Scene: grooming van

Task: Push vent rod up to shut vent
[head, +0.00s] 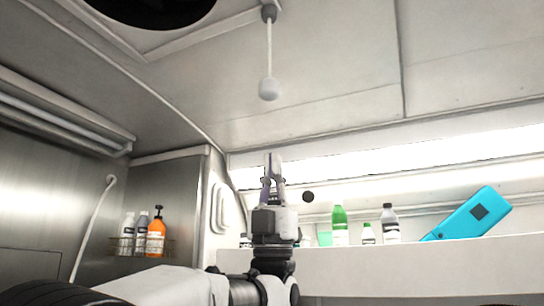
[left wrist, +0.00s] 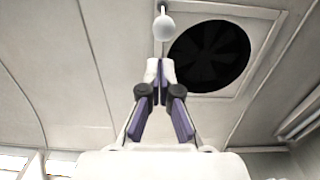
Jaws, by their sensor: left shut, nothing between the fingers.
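The vent rod (head: 269,50) hangs from the ceiling and ends in a pale round knob (head: 269,89). The dark round vent (head: 150,5) is in the ceiling at the upper left of the head view, cut off by the picture's top edge. My left gripper (head: 273,158) points up below the knob, shut and empty, with a gap between them in the head view. In the left wrist view the knob (left wrist: 165,28) shows just beyond the shut fingertips (left wrist: 160,66), with the vent (left wrist: 210,55) to its right. My right gripper is not in view.
A shelf (head: 420,262) on the right holds several bottles, a green one (head: 340,226) among them, and a tilted blue device (head: 473,214). A wire rack (head: 125,246) with bottles hangs on the left wall. The air around the knob is clear.

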